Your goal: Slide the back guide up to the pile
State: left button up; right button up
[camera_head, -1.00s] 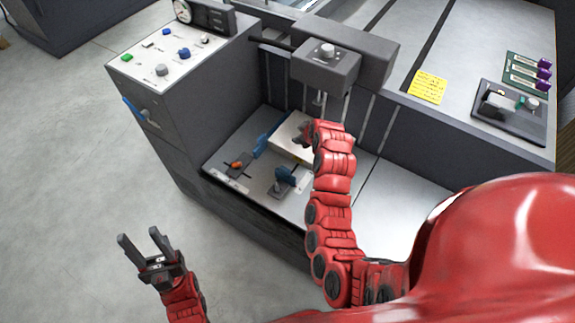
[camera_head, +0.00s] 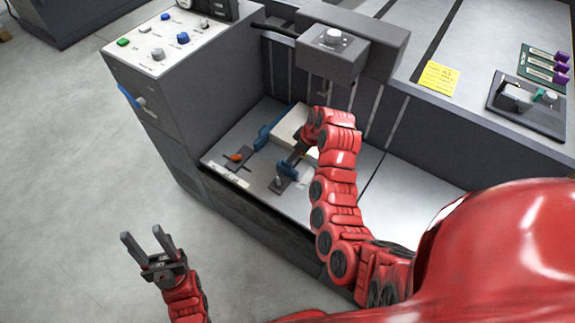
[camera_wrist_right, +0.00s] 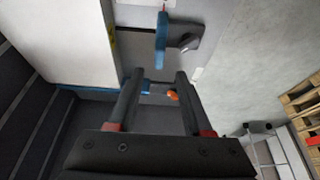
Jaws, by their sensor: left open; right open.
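The pile (camera_head: 290,122) is a white block on the machine's grey table, and it shows at the left of the right wrist view (camera_wrist_right: 60,40). One blue guide (camera_head: 263,138) lies along its left side, with an orange knob (camera_head: 237,157) on a dark plate. Another blue guide (camera_head: 288,170) on a dark base stands nearer me; in the right wrist view this guide (camera_wrist_right: 160,42) shows a gap to the pile. My right gripper (camera_wrist_right: 160,74) is open, its fingertips close to this guide, contact unclear. My left gripper (camera_head: 143,240) is open and empty over the floor.
A grey control cabinet (camera_head: 165,80) stands left of the table, with a blue-handled lever (camera_head: 130,97) on its side. A grey head unit with a knob (camera_head: 331,50) hangs above the pile. Bare table (camera_head: 405,195) lies right of my right arm.

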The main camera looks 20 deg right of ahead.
send_over(281, 177)
jog(key=d, duration=0.3)
jog(key=f, duration=0.7)
jog(key=shift+w+a+f, duration=0.15)
jog(key=shift+w+f, duration=0.1)
jog(key=shift+w, duration=0.05)
grip_shut()
dwell(0.7)
